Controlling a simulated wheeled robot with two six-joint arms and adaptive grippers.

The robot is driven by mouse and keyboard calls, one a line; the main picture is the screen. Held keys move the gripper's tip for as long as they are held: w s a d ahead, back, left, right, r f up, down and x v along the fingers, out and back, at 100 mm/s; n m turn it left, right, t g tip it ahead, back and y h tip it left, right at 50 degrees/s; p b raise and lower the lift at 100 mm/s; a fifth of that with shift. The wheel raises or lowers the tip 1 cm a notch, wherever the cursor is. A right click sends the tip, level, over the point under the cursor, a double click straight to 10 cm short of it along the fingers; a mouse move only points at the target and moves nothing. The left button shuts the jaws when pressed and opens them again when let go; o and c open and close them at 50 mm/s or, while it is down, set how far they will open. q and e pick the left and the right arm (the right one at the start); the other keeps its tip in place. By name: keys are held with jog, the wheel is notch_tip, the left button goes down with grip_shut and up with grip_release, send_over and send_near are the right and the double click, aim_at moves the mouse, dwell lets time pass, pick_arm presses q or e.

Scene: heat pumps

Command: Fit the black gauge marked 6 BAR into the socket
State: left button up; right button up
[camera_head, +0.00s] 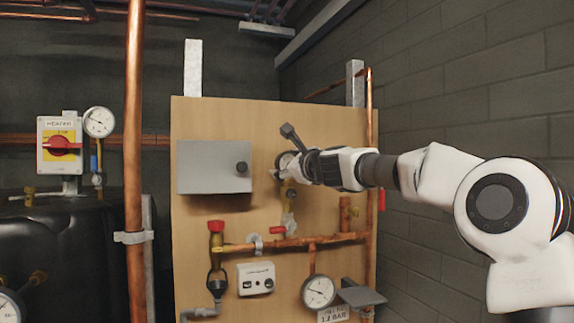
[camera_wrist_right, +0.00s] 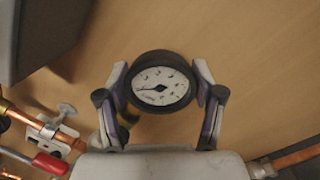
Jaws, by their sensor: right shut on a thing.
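My right gripper (camera_head: 296,166) is in front of the wooden board, just right of the grey box. It is shut on a black-rimmed gauge (camera_wrist_right: 160,82) with a white dial, one finger on each side of the rim. The dial faces the wrist camera; its lettering is too small to read. In the head view the gauge (camera_head: 284,162) is mostly hidden by the gripper. A brass fitting (camera_head: 289,194) shows on the board just below it. I cannot tell whether that fitting is the socket or whether the gauge touches it. My left gripper is not in view.
The grey box (camera_head: 213,167) stands out from the board (camera_head: 330,122) close by on the left. Copper pipework (camera_head: 320,239) with a lower gauge (camera_head: 318,291) runs below. In the wrist view a red-handled valve (camera_wrist_right: 50,163) is at lower left. A block wall (camera_head: 440,80) is on the right.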

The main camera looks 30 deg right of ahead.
jog(key=shift+f+b, duration=0.4)
jog(key=shift+b, duration=0.05)
dwell(0.4)
jog(key=o, duration=1.8)
jog(key=shift+f, duration=0.1)
